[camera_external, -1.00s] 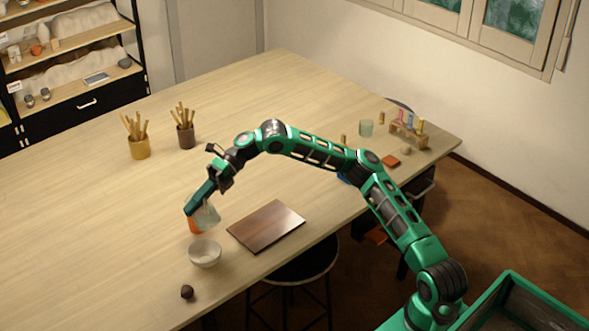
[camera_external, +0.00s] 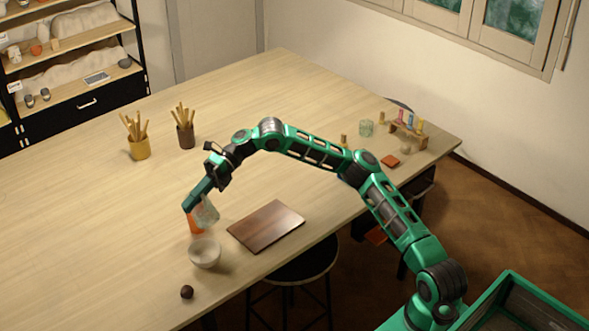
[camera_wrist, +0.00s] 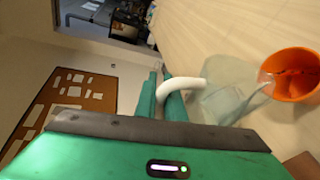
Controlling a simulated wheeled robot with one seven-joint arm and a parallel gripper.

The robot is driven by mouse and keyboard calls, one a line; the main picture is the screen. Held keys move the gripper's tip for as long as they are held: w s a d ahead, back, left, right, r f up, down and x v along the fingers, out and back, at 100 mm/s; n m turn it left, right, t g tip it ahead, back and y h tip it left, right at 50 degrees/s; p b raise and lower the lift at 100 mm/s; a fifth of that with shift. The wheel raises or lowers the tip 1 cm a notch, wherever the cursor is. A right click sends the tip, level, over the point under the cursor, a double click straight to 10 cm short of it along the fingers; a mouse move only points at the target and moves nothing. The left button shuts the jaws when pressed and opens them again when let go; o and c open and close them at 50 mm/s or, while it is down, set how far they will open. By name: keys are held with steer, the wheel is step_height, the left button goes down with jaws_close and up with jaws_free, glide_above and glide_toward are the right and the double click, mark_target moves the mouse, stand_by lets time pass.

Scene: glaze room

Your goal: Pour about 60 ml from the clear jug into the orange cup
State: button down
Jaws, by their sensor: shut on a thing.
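My gripper (camera_external: 189,207) is shut on the white curved handle (camera_wrist: 182,88) of the clear jug (camera_wrist: 226,100). The jug also shows in the external view (camera_external: 207,211), held tilted above the table beside the gripper fingers. The orange cup (camera_wrist: 293,75) stands upright on the table, and its open mouth shows in the wrist view. In the external view the cup (camera_external: 195,226) is partly hidden behind the jug and fingers. The jug's lip is at the near side of the cup's rim.
A white bowl (camera_external: 205,255) stands close in front of the cup. A dark brown board (camera_external: 266,226) lies to the right, and a small dark lump (camera_external: 187,292) lies nearer the edge. The left table is clear.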

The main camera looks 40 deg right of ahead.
steer(key=shift+s+f+n+t+h, duration=0.3)
steer(key=shift+s+f+n+t, duration=0.3)
steer(key=shift+s+f, duration=0.4)
steer(key=shift+s+a+f+n+t+h+b, duration=0.15)
steer(key=shift+s+f+n+t+b, duration=0.1)
steer(key=shift+s+f+n+t, duration=0.4)
steer(key=shift+s+a+f+n+t+h+b, duration=0.15)
steer(key=shift+s+f+n+t+b, duration=0.15)
steer(key=shift+n, duration=0.55)
steer(key=shift+s+f, duration=0.1)
